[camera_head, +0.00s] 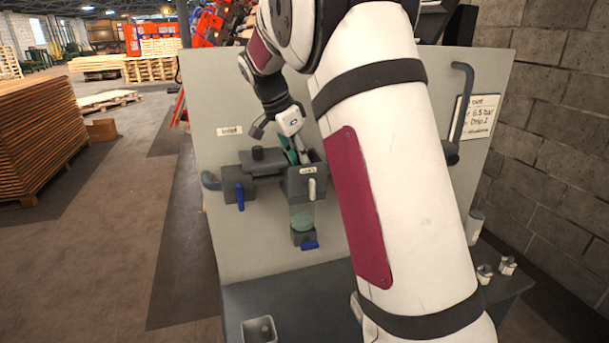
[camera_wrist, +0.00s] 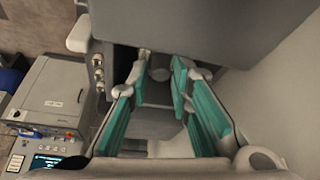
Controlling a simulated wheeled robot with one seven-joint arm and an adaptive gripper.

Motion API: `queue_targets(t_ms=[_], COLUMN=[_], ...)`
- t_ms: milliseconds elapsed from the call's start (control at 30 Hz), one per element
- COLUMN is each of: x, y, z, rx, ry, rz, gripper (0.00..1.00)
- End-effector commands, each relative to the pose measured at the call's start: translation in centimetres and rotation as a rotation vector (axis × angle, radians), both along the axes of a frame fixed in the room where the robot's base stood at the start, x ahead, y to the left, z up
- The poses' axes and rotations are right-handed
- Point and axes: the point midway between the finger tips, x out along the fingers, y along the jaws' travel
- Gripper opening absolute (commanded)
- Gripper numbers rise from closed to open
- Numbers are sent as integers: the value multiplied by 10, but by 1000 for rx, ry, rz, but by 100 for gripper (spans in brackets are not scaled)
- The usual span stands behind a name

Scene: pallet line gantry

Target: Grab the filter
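A dark grey housing (camera_head: 308,183) with a small white label and a white handle is fixed to the upright panel. A translucent greenish bowl (camera_head: 302,218) hangs under it. My gripper (camera_head: 302,158) reaches down at the top of this housing. In the wrist view its green-padded fingers (camera_wrist: 159,75) stand apart, with a gap between them. A small grey rounded shape (camera_wrist: 160,73) shows beyond the gap; I cannot tell whether it is the filter. No filter is clearly recognisable, and the housing's inside is hidden in the head view.
A grey block with a blue handle (camera_head: 239,190) sits left of the housing. A bent pipe (camera_head: 463,95) and a handwritten sign (camera_head: 483,117) are at the panel's right. A square grey cup (camera_head: 260,330) and small fittings (camera_head: 507,265) stand on the bench. My arm hides the middle.

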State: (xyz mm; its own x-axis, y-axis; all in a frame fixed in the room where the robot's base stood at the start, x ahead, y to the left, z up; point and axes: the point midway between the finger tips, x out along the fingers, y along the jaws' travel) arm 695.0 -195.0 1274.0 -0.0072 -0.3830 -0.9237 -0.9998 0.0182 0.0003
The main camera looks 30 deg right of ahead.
Motion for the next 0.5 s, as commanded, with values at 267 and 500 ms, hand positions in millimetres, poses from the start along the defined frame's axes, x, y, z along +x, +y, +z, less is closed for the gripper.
queue_targets(t_ms=[267, 500], x=[1, 1], y=[0, 0], z=[-1, 0], rx=[0, 0], ry=[-1, -1], rz=[1, 1], gripper=[6, 0])
